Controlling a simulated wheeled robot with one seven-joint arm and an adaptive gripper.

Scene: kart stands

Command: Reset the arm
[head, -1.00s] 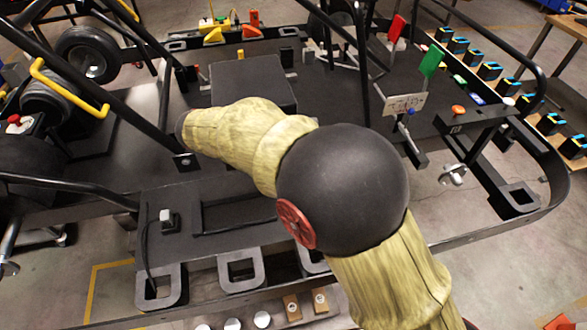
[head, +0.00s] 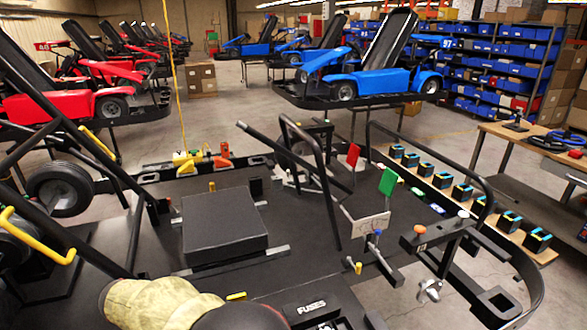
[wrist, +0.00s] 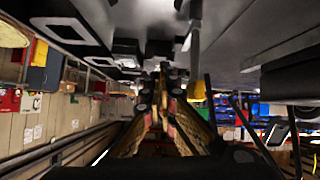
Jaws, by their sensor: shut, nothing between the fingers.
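My arm shows at the bottom edge of the head view as a yellowish sleeved link (head: 150,305) and part of a dark rounded joint. My gripper is out of the head view. In the wrist view my gripper (wrist: 163,72) is shut and empty, its fingers together in the middle of the picture. The surroundings in the wrist view look upside down, with the dark kart stand across the top.
The black kart stand (head: 300,240) fills the foreground, with a black raised block (head: 222,228), upright bars and red and green flags. Blue karts (head: 365,75) and red karts (head: 65,100) stand behind.

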